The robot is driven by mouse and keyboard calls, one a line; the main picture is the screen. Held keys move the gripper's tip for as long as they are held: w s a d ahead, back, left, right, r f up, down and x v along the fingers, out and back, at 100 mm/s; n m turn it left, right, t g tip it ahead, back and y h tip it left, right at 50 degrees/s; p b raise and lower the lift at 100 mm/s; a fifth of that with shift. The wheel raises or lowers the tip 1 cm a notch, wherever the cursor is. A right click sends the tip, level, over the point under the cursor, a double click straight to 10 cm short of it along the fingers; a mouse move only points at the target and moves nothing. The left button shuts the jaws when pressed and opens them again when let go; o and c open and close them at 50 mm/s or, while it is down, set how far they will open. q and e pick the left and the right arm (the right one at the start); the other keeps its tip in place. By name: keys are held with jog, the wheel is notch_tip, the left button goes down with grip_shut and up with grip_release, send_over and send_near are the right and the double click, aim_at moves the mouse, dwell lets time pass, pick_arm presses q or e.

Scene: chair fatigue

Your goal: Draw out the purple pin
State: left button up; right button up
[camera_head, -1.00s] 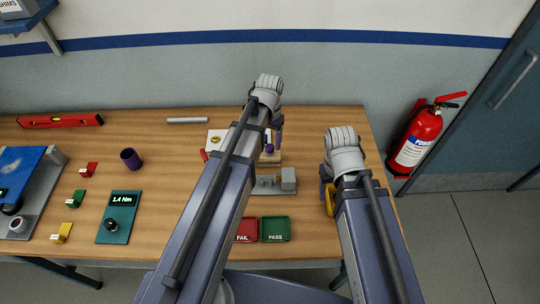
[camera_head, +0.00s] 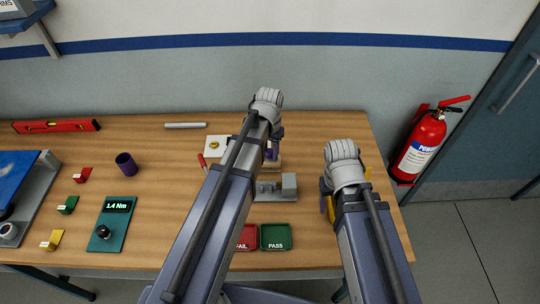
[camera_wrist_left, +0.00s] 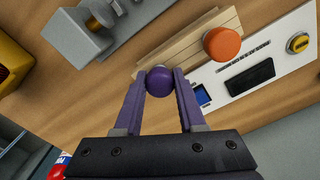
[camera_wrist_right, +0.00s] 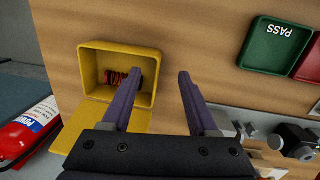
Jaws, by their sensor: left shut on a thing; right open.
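The purple pin's round knob (camera_wrist_left: 159,82) sits between the purple fingertips of my left gripper (camera_wrist_left: 160,88), which is shut on it. The knob is at the edge of a layered wooden block (camera_wrist_left: 190,42); whether its shaft is in the block is hidden. An orange knob (camera_wrist_left: 222,43) stands on the same block. In the head view my left gripper (camera_head: 272,150) is over the block, mostly behind its own arm. My right gripper (camera_wrist_right: 156,88) is open and empty above the yellow bin (camera_wrist_right: 92,62), at the table's right side.
A grey fixture (camera_head: 288,186) lies close in front of the block. Red FAIL (camera_head: 247,238) and green PASS (camera_head: 276,238) trays are at the front edge. A white panel (camera_wrist_left: 262,70) with a dark display adjoins the block. The yellow bin holds a red coil (camera_wrist_right: 121,78).

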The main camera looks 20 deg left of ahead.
pick_arm(q)
grip_shut()
jog(key=shift+r, duration=0.25)
pick_arm(e)
jog(key=shift+r, duration=0.25)
pick_arm(q)
jog(key=shift+r+p, duration=2.6)
jog(key=shift+p, duration=0.3)
pick_arm(e)
jog(key=shift+r, duration=2.65)
pick_arm(q)
notch_tip(320, 180, up, 4)
jog(key=p, duration=0.4)
pick_arm(e)
notch_tip(320, 180, up, 4)
jog(key=shift+f, duration=0.1)
